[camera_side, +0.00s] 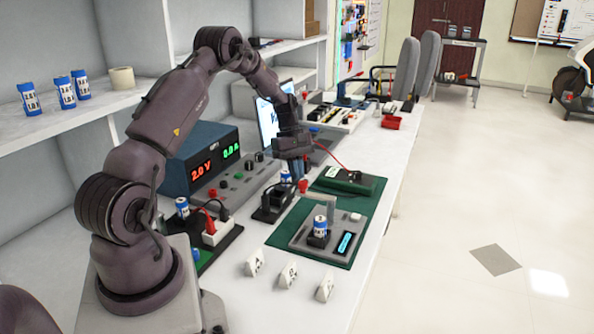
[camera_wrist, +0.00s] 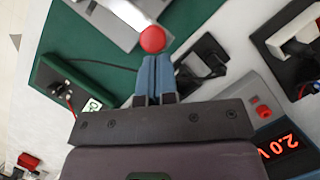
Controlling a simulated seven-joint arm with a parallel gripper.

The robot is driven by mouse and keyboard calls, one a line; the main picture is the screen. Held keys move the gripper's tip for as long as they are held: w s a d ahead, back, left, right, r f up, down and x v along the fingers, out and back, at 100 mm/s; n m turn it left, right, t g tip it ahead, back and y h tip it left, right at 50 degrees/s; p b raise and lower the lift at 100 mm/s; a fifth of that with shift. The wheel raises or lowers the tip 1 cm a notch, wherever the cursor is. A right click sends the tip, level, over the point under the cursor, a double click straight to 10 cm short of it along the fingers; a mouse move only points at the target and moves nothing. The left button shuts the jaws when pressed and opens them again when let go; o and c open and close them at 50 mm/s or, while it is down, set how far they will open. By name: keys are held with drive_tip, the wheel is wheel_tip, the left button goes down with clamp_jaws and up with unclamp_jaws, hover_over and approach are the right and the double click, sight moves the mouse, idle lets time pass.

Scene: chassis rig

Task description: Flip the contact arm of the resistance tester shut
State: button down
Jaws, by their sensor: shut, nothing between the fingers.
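The resistance tester (camera_side: 300,241) is a grey box with a lit blue display, lying on a green mat. The contact arm's red knob (camera_side: 303,186) is near the tester's far left edge, away from the cell, so the arm looks swung open. My gripper (camera_side: 296,178) is shut and empty, pointing down close beside the knob. In the wrist view the red knob (camera_wrist: 152,39) sits right at the tips of my closed fingers (camera_wrist: 154,62); whether they touch I cannot tell. Part of the tester (camera_wrist: 108,14) shows at the top.
A green box with a red lead (camera_side: 348,181) lies beyond the tester. A black holder with a cell (camera_side: 270,205) stands to its left. A power supply reading 2.0 V (camera_side: 203,160) is behind. Several white labelled markers (camera_side: 289,275) stand at the front.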

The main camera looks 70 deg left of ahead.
drive_tip(key=shift+s+d+n, duration=0.4)
drive_tip(key=shift+s+n, duration=0.05)
drive_tip(key=shift+n, duration=0.25)
drive_tip(key=s+d+n+t+y, duration=0.1)
drive_tip(key=d+n+t+y, duration=0.2)
drive_tip(key=d+n, duration=0.8)
drive_tip(key=n, duration=0.3)
drive_tip(key=shift+s+d+t+y, duration=0.3)
drive_tip(key=shift+s+y, duration=0.1)
idle(0.4)
